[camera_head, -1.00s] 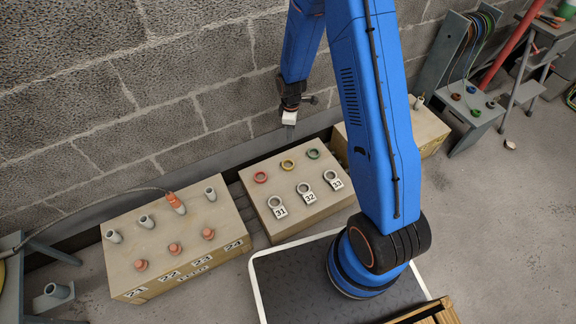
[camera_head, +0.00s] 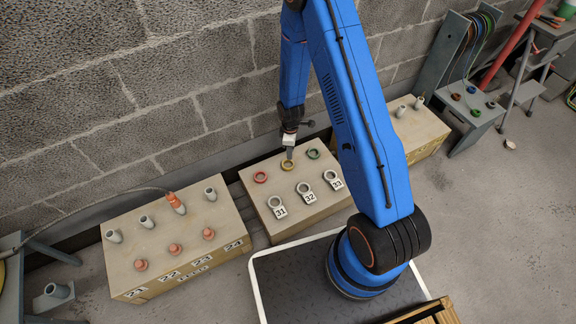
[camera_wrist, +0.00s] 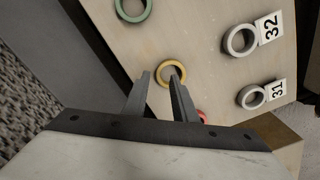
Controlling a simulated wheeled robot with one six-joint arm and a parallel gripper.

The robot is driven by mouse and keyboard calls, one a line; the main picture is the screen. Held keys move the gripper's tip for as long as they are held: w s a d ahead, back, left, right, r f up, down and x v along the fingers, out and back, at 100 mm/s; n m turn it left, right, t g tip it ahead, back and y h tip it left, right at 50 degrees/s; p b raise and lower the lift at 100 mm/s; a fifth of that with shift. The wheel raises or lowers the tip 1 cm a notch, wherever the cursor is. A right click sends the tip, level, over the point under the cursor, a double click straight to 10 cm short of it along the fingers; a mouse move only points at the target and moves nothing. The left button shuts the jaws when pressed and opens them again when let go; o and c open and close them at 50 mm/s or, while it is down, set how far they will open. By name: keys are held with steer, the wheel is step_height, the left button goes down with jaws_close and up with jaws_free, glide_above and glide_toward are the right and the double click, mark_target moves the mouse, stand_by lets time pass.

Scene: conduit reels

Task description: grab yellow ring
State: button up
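The yellow ring (camera_head: 288,165) lies on the top of the middle wooden box (camera_head: 262,205), between a red ring (camera_head: 261,177) and a green ring (camera_head: 313,154). My gripper (camera_head: 289,154) is right above the yellow ring in the head view. In the wrist view, my gripper (camera_wrist: 161,80) is open, with its two fingertips apart. The yellow ring (camera_wrist: 172,73) shows just beyond and between the fingertips, a little toward the right one. Whether the tips touch the ring or the box I cannot tell. The red ring is partly hidden behind the right finger in the wrist view.
White rings with tags 31 (camera_head: 277,207), 32 (camera_head: 305,192) and 33 (camera_head: 333,179) lie along the box's front. A left box (camera_head: 180,241) holds grey and orange fittings. A block wall (camera_head: 180,80) stands close behind.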

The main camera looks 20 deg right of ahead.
steer(key=shift+w+a+f, duration=0.1)
steer(key=shift+f, duration=1.3)
steer(key=shift+w+a+f, duration=0.1)
steer(key=shift+f, duration=1.25)
jaws_close()
